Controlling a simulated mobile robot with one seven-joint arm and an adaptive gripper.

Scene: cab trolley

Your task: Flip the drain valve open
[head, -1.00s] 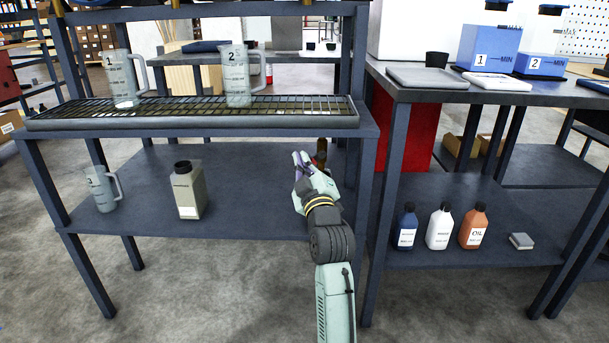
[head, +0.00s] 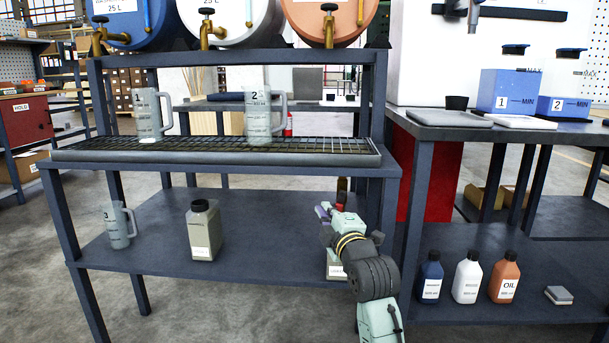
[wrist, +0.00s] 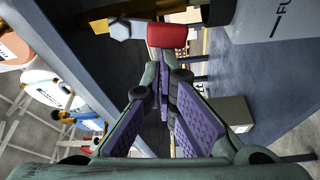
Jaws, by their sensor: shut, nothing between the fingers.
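The drain valve hangs under the right part of the drip-tray shelf, with a brownish pipe (head: 342,184) and a red part (head: 340,206). In the wrist view its red part (wrist: 167,36) sits just beyond my fingertips, with a white piece and a yellowish end (wrist: 98,26) to its left. My gripper (head: 323,212) is shut and empty, below the tray shelf and close to the red part. In the wrist view my gripper (wrist: 162,82) shows purple pads together at the tips. I cannot tell whether it touches the red part. My arm hides some of the valve in the head view.
The grated drip tray (head: 215,155) holds jug 1 (head: 148,116) and jug 2 (head: 262,117). On the lower shelf (head: 160,255) stand jug 3 (head: 117,226) and a grey-green canister (head: 204,232). A labelled container (head: 336,268) is partly behind my arm. Barrels with brass taps stand above.

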